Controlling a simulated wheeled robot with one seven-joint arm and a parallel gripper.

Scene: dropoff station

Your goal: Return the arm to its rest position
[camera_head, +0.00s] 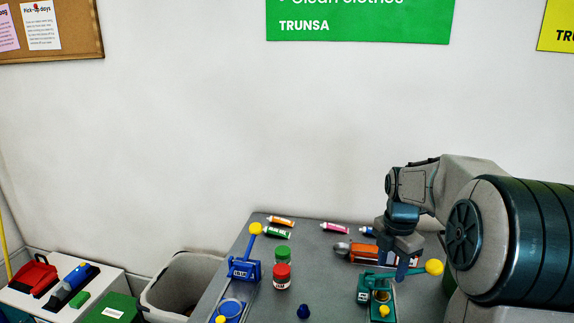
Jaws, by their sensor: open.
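My gripper (400,258) points down over the right part of the grey table (325,285). It is open, and I see nothing held between its fingers. It is close above or in front of an orange object (363,251) and a green toy-like object with yellow knobs (378,286). Whether it touches them I cannot tell. My arm comes in from the right side of the view and is bent, with the wrist hanging downward.
A blue object with a yellow knob (244,268), a red-lidded jar (282,276), a green-lidded jar (283,254) and small tubes (280,221) stand or lie on the table. A grey bin (182,278) is left of it.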

